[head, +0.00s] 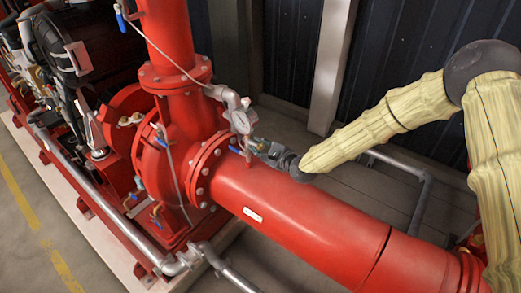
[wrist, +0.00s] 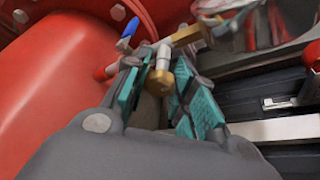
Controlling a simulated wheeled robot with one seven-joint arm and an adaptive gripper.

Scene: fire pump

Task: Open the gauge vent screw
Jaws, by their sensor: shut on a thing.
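The pressure gauge (head: 240,122) stands above the large red pipe in the head view, and its glossy dial (wrist: 255,24) fills the upper right of the wrist view. A small brass-tipped vent screw (wrist: 159,80) with a pale stem sits below a brass fitting (wrist: 187,35). My gripper (wrist: 160,72), with teal pads, is shut around the screw, one finger on each side. In the head view my gripper (head: 263,147) reaches in from the right, just beside the gauge. Its contact with the screw is too small to see there.
The red pipe (head: 300,213) runs below my arm. A blue-handled valve (wrist: 127,33) is close to my left finger. The red pump body (head: 165,165) stands to the left, with a thin hose near it. A pale post (head: 331,75) and dark wall panels stand behind.

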